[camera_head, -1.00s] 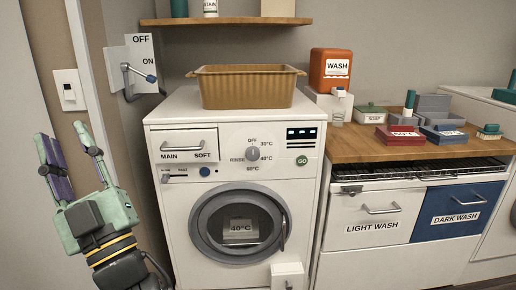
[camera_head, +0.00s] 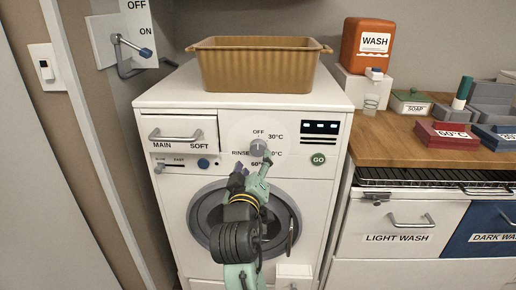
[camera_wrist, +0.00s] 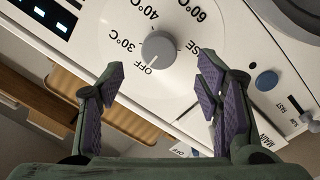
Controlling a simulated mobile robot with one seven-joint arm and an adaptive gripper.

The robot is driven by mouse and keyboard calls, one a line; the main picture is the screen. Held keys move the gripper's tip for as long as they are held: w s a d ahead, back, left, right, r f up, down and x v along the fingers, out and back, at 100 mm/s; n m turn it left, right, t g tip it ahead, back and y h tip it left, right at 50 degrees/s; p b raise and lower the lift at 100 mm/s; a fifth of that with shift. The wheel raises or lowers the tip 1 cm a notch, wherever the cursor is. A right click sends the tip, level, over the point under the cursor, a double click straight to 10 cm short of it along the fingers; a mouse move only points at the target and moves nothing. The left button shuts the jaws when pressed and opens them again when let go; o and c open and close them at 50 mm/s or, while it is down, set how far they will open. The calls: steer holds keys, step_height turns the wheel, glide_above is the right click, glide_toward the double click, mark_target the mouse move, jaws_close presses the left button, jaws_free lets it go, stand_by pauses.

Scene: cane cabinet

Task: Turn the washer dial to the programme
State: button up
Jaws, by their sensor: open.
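The round grey washer dial (camera_head: 258,145) sits on the white front panel of the washing machine (camera_head: 165,215). Labels OFF, 30°C, 40°C, 60°C and RINSE stand around it. In the wrist view the dial (camera_wrist: 159,47) shows whole, and its pointer mark appears to face OFF. My gripper (camera_head: 254,163) is in front of the panel, just below the dial in the head view, and covers part of the labels there. In the wrist view my gripper (camera_wrist: 161,68) is open and empty, its purple-padded fingers apart on either side, short of the dial.
A green GO button (camera_head: 318,159) and display (camera_head: 320,127) lie right of the dial. A drawer handle (camera_head: 175,137) and blue knob (camera_head: 203,163) lie left. A tan basin (camera_head: 258,70) stands on top. My arm covers much of the round door (camera_head: 203,215).

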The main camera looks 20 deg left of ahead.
mark_target(257, 151)
steer(key=p+x, duration=0.1)
steer(key=x, duration=0.5)
steer(key=shift+w+a, duration=0.1)
steer(key=shift+w, duration=0.2)
steer(key=c, duration=1.2)
steer(key=shift+o, duration=0.2)
